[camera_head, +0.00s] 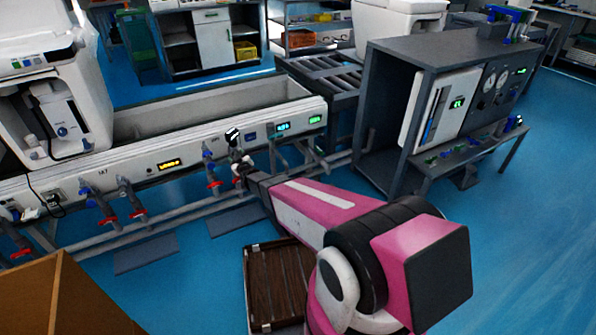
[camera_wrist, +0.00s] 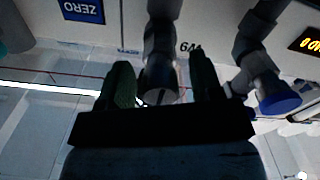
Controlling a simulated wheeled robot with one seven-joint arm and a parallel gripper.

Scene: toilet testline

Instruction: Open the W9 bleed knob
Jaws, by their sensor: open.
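The W9 label (camera_wrist: 190,48) shows upside down on the white panel in the wrist view. Beside it, a dark grey cylindrical knob (camera_wrist: 162,94) with a slotted end face sticks out from the panel. My gripper (camera_wrist: 162,82) is open, with one dark finger on each side of this knob. I cannot tell whether either finger touches it. In the head view my gripper (camera_head: 240,168) is at the front of the long white bench, and it and my arm largely hide the knob there.
A neighbouring valve with a blue end (camera_wrist: 282,103) is close beside one finger. A blue ZERO label (camera_wrist: 83,10) is on the panel. The white bench (camera_head: 130,168) carries several red-handled valves along its front. A dark grey test cabinet (camera_head: 385,110) stands to the right. Open blue floor lies beyond.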

